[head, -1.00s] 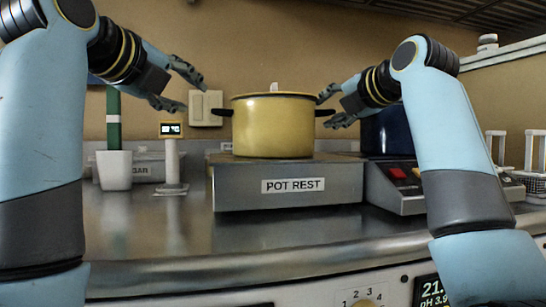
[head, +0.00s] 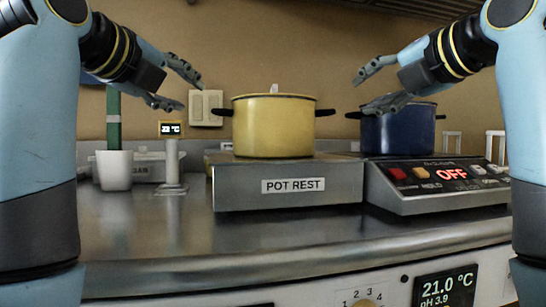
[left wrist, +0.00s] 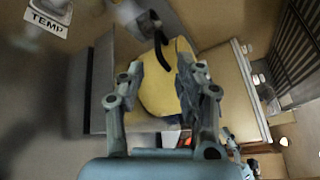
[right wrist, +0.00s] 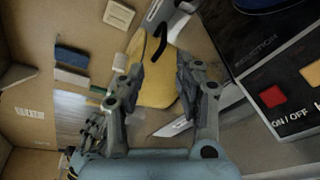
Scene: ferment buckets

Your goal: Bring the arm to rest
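My left gripper (head: 190,88) is open and empty, to the left of the yellow pot and apart from it. My right gripper (head: 368,90) is open and empty, to the right of the yellow pot, in front of and above the blue pot's left side. The yellow pot (head: 273,128) stands upright with its lid on, on the grey stand marked POT REST (head: 290,196). It also shows between the fingers in the left wrist view (left wrist: 160,88) and the right wrist view (right wrist: 155,88).
A dark blue pot (head: 400,135) stands on an induction unit (head: 440,183) reading OFF. A white cup (head: 114,170) and a small temperature display (head: 171,129) stand at the left. The steel counter front (head: 240,235) is clear.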

